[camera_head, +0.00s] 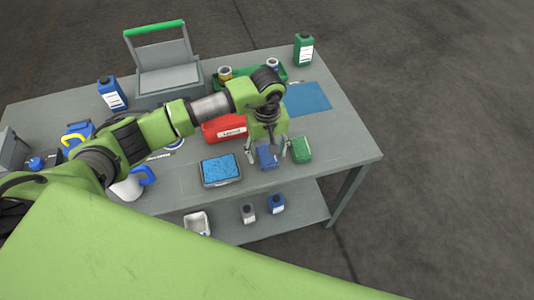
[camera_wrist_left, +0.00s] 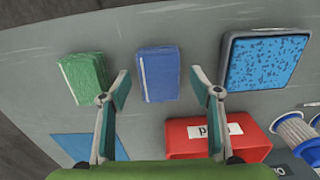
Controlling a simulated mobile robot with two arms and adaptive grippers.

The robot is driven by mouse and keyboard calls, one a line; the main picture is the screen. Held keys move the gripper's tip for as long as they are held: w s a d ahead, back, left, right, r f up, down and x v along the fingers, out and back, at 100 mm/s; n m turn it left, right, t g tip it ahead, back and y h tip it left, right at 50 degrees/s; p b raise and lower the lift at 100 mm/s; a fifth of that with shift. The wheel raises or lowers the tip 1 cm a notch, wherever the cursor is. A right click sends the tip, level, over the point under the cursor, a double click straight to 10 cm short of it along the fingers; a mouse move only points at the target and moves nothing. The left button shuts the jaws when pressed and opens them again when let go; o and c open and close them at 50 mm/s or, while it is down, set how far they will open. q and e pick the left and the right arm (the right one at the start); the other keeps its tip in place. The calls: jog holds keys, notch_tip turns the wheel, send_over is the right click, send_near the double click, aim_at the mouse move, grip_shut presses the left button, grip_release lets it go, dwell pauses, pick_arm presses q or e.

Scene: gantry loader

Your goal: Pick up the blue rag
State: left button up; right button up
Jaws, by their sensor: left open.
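The blue rag (camera_head: 267,158) is a small folded block on the grey table, near its front edge. It also shows in the left wrist view (camera_wrist_left: 159,76), with a pale line along one side. My left gripper (camera_head: 267,151) is open above the rag, with one finger to each side of it in the picture. In the left wrist view the open fingers (camera_wrist_left: 158,84) frame the rag, and neither visibly presses on it. How far the fingertips are above the table is hard to tell. My right gripper is not in view.
A green folded block (camera_head: 302,149) lies close beside the rag. A tray with a speckled blue surface (camera_head: 221,170) is on the other side. A red box (camera_head: 224,129) and a flat blue sheet (camera_head: 308,97) lie behind. Bottles stand on the lower shelf (camera_head: 300,205).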

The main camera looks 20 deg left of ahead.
pick_arm(q)
jog(key=shift+f, duration=0.45)
jog(key=shift+c, duration=0.5)
jog(key=c, duration=1)
jog(key=shift+c, duration=0.2)
